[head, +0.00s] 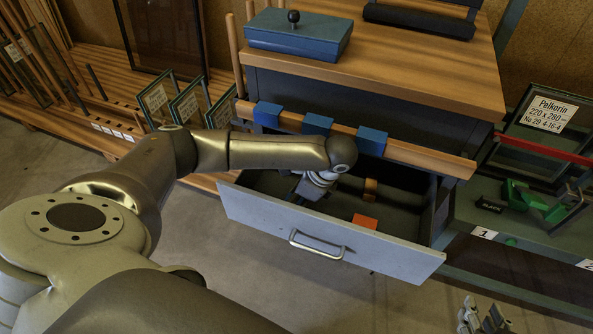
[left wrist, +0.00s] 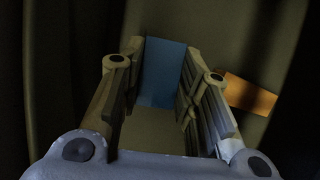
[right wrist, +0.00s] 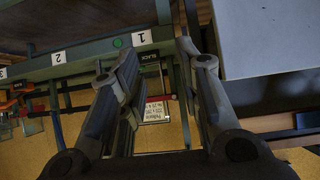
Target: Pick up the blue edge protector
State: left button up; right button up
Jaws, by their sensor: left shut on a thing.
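In the left wrist view a blue edge protector (left wrist: 163,72) sits between the fingers of my left gripper (left wrist: 160,85), which is shut on it. Three more blue edge protectors (head: 267,114) (head: 317,124) (head: 371,142) sit on the wooden rail above the drawer. My right gripper (head: 483,322) is low at the bottom right, with its fingers apart and empty in the right wrist view (right wrist: 158,85).
Orange blocks (head: 365,221) (head: 370,188) lie in the drawer, one close to the left gripper's right finger. A blue box (head: 298,35) stands on the wooden worktop (head: 420,75). Glass frames (head: 187,103) lean at left. A shelf with green clamps (head: 535,202) stands at right.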

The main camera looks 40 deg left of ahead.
pick_arm(q)
jog(key=shift+r, duration=0.2)
pick_arm(e)
jog(key=shift+s, duration=0.1)
